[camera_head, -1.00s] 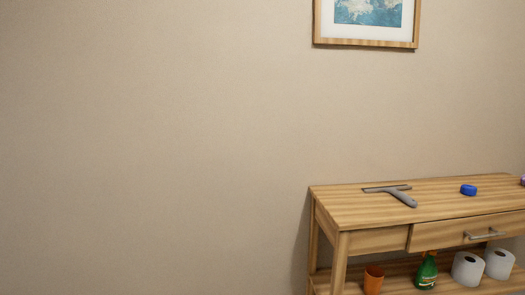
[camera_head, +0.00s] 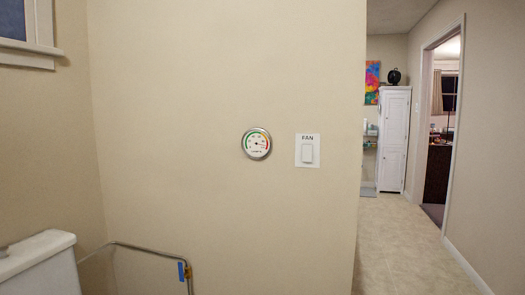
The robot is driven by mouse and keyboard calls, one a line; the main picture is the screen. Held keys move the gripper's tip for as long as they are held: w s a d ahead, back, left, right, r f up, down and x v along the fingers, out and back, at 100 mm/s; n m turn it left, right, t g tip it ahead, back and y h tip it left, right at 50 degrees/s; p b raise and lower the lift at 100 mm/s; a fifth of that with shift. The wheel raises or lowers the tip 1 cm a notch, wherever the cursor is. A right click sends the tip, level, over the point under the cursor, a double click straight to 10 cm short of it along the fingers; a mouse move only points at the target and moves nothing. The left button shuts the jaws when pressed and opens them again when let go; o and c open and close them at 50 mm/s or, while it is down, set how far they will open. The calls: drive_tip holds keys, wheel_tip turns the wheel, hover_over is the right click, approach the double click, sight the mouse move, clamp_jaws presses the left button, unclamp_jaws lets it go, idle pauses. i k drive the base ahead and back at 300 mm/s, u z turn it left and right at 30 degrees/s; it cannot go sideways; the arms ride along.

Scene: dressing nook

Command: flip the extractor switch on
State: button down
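A white switch plate (camera_head: 307,151) labelled FAN is on the beige wall, right of the middle of the head view. Its single rocker sits under the label. Which way the rocker is tipped is too small to tell. No other switch shows. My gripper is not in view.
A round dial gauge (camera_head: 257,144) hangs just left of the switch plate. A white toilet tank (camera_head: 38,262) and a metal-framed clear panel (camera_head: 150,250) with a blue clip stand at lower left. Right of the wall's edge, open floor (camera_head: 405,245) leads to a white cabinet (camera_head: 394,140) and a doorway.

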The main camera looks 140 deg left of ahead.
sight(307, 150)
drive_tip(key=u, duration=4.6)
drive_tip(key=k, duration=0.65)
drive_tip(key=z, duration=0.35)
drive_tip(key=i, duration=0.4)
drive_tip(key=z, duration=0.2)
